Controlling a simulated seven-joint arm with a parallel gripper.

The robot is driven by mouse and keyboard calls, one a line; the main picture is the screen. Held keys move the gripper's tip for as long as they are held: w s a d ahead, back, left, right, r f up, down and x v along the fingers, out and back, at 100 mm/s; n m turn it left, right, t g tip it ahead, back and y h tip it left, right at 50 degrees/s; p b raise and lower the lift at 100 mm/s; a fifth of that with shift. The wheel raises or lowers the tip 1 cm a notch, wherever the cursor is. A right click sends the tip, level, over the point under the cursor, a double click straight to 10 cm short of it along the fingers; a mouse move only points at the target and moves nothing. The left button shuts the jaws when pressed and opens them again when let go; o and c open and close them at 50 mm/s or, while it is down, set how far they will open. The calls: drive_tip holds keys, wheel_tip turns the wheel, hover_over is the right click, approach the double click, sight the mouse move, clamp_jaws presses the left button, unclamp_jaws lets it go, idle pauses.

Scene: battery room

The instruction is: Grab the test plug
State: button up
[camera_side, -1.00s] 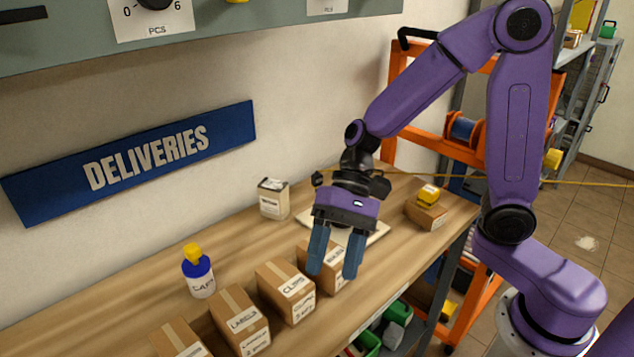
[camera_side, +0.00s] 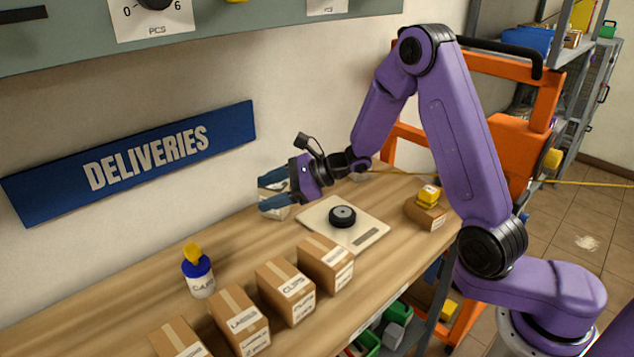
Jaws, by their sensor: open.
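My gripper (camera_side: 268,191) is open and points left, with its two blue fingers apart. In this view the fingers overlap a small white carton (camera_side: 276,213) near the wall, which they partly hide. I cannot tell whether they touch it or stand in front of it. Nothing in view is marked as the test plug. A black round piece with a grey centre (camera_side: 342,216) sits on a pale flat plate (camera_side: 369,229), below and to the right of the gripper. A yellow piece (camera_side: 428,194) rests on a cardboard box (camera_side: 426,216) at the right of the bench.
A row of labelled cardboard boxes, including the clips box (camera_side: 286,292), lines the bench's front edge. A white jar with a blue and yellow top (camera_side: 198,275) stands at the left. The wooden bench (camera_side: 240,257) is clear between jar and plate. An orange frame (camera_side: 515,140) stands behind my arm.

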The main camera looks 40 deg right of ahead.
drive_tip(key=d+f+m+t+h, duration=0.1)
drive_tip(key=d+f+m+h, duration=0.1)
drive_tip(key=d, duration=0.5)
drive_tip(key=s+d+f+m+t+h, duration=0.1)
drive_tip(key=d+f+m+t+h, duration=0.1)
drive_tip(key=d+m+h, duration=0.3)
drive_tip(key=d+f+m+t+h, duration=0.1)
drive_tip(key=d+f+m+h, duration=0.2)
drive_tip(key=d+m, duration=0.4)
drive_tip(key=shift+s+d+f+h, duration=0.1)
drive_tip(key=shift+d+h, duration=0.15)
drive_tip(key=shift+d, duration=0.8)
drive_tip(key=shift+s+d+f+h, duration=0.1)
drive_tip(key=shift+d+h, duration=0.15)
drive_tip(key=shift+d, duration=0.8)
drive_tip(key=shift+r+x, duration=0.15)
drive_tip(key=shift+x, duration=4.2)
drive_tip(key=shift+r+x, duration=0.1)
drive_tip(key=shift+x, duration=4.25)
drive_tip(key=shift+d, duration=0.15)
drive_tip(key=c, duration=1)
